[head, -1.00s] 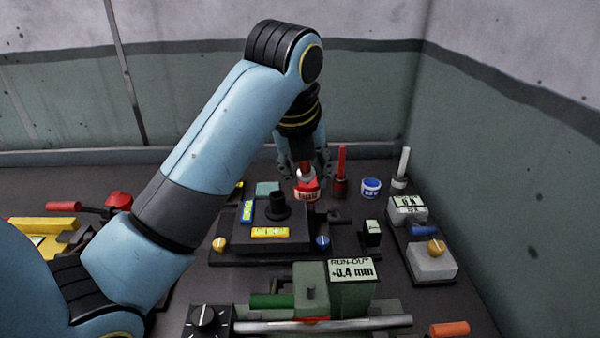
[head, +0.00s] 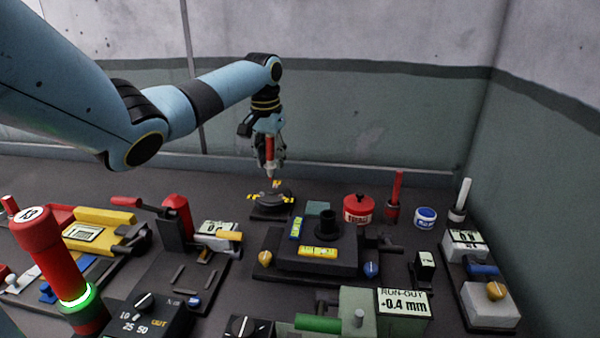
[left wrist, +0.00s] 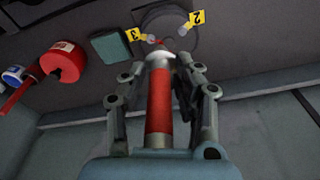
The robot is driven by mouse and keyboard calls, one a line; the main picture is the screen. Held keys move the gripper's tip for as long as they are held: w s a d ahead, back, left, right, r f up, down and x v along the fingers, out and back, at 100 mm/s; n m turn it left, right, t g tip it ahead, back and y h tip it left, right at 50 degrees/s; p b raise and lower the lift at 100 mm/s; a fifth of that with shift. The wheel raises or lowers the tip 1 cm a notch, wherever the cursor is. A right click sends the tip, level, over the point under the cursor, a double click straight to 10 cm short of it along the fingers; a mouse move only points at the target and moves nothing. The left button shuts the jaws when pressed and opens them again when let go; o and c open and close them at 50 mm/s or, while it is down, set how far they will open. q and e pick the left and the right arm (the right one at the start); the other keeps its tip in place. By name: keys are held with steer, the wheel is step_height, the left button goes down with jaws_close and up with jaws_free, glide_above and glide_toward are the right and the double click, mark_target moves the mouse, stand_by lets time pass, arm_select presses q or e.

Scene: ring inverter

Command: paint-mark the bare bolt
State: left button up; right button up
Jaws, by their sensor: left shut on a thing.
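My left gripper (head: 269,160) is shut on a red paint marker (head: 269,148), held upright with its grey tip down. The marker also shows in the left wrist view (left wrist: 159,105), between the two fingers. Below the tip is a round dark flange (head: 272,201) with yellow tags. In the left wrist view, tag 3 (left wrist: 133,35) and tag 2 (left wrist: 197,17) stand by small pale bolt heads (left wrist: 183,30). A little red shows just past the marker tip. I cannot tell whether the tip touches a bolt, or which bolt is bare. My right gripper is not in view.
A red pot (head: 358,210), a red marker in a holder (head: 392,213) and a blue-labelled tin (head: 426,217) stand right of the flange. A dark fixture with levels (head: 317,262) is in front. A red post with a green ring (head: 45,245) stands front left.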

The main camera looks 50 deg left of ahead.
arm_select(q)
steer(key=a+n, duration=0.2)
steer(key=s+a+n, duration=0.1)
steer(key=a+n, duration=0.1)
steer(key=shift+r+y, duration=0.3)
steer(key=shift+r, duration=0.05)
steer(key=shift+f+b, duration=0.4)
steer(key=shift+f, duration=2.35)
steer(key=shift+d+p, duration=0.1)
steer(key=shift+p, duration=0.35)
